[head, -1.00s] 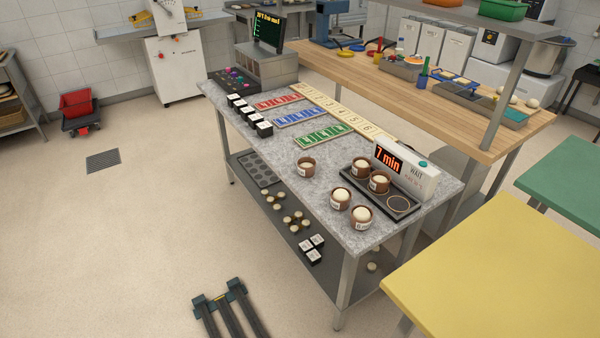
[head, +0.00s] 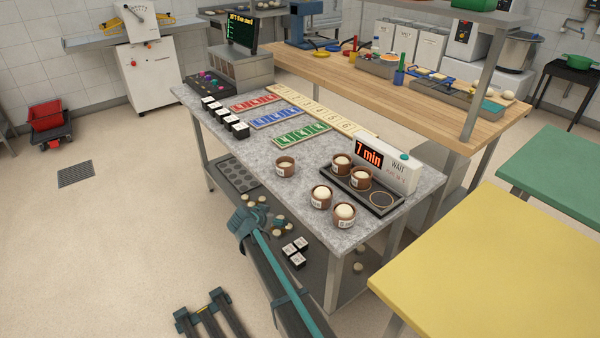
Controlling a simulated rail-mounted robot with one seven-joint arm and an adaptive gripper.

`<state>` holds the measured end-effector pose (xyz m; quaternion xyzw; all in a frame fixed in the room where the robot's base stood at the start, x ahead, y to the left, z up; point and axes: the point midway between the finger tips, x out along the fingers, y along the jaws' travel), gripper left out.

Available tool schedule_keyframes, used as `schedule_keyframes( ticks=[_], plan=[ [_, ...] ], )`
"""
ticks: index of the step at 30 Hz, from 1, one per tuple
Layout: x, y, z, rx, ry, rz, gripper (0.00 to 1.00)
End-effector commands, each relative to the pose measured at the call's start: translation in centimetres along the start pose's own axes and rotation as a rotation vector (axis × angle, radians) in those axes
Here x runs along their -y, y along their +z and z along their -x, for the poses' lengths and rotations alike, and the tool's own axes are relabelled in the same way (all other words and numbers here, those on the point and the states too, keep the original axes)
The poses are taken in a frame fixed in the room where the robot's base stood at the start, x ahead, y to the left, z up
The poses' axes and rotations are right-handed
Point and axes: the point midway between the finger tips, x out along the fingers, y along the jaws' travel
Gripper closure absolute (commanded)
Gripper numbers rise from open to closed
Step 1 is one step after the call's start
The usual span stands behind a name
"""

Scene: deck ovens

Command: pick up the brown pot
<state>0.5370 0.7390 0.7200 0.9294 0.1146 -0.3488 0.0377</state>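Several brown pots with pale round contents stand on the grey stone-topped table. One brown pot (head: 285,167) stands alone left of the black tray, its contents below the rim. Two pots, a left one (head: 341,166) and a right one (head: 360,179), stand on the tray. Two more, a left one (head: 320,197) and a right one (head: 344,216), stand at the front edge with domed contents and white labels. My teal and dark arm rises from the bottom, its visible upper end (head: 245,222) beside the table's front edge, apart from the pots. I cannot make out the fingers' opening.
The black tray (head: 383,208) has an empty ringed place, with a "7 min" display (head: 370,152) behind it. Coloured card racks and black cubes (head: 240,131) fill the table's left part. A lower shelf holds small items. A yellow table (head: 480,270) stands at right.

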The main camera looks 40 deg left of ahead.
Motion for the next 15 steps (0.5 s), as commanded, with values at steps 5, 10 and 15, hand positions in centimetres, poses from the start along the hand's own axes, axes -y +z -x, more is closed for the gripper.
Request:
schedule_keyframes(
  ticks=[5,10,15],
  plan=[
    [8.8,-5.2,5.0,-0.202,0.010,0.064,0.00],
    [7.5,-8.4,5.6,-0.375,0.152,0.016,0.00],
    [5.2,-11.3,6.0,-0.562,0.285,-0.062,0.00]
  ],
)
